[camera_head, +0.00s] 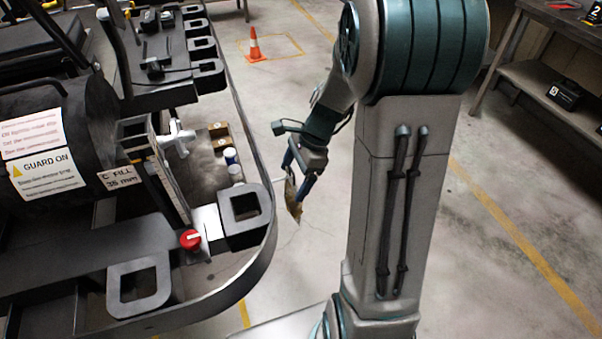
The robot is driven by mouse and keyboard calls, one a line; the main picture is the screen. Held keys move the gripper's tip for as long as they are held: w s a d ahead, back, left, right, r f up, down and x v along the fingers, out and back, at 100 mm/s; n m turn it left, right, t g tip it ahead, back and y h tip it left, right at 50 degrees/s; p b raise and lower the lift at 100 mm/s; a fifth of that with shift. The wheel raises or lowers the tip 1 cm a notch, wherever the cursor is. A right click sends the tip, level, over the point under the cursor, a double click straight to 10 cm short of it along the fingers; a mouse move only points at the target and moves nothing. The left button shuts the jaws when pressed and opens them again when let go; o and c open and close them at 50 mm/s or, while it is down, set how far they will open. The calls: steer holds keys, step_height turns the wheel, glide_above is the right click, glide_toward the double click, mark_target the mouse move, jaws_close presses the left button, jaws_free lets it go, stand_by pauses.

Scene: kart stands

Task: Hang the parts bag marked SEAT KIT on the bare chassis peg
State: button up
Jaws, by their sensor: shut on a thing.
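My gripper (303,172) hangs in the middle of the view, right of the dark kart chassis (262,170), over open floor. Its blue fingers point down and are shut on a small tan-brown bag (293,199). The bag hangs tilted below the fingers and is seen nearly edge-on, so I cannot read any marking on it. The bag is apart from the chassis rim. I cannot make out a bare peg for certain. A white fitting (178,138) with short arms stands on the chassis beside the black cylinder.
The chassis carries a red knob (190,239), square black loops (244,206), small capped bottles (231,158) and a GUARD ON sign (47,174). An orange cone (255,46) stands on the floor behind. A workbench (552,98) is at the right. Floor between is clear.

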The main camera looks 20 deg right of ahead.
mark_target(285, 177)
steer(key=shift+a+f, duration=0.15)
steer(key=shift+a, duration=0.9)
steer(key=shift+a+f, duration=0.3)
steer(key=shift+a, duration=0.2)
steer(key=shift+f, duration=0.1)
steer(key=o, duration=1.1)
steer(key=shift+o, duration=0.2)
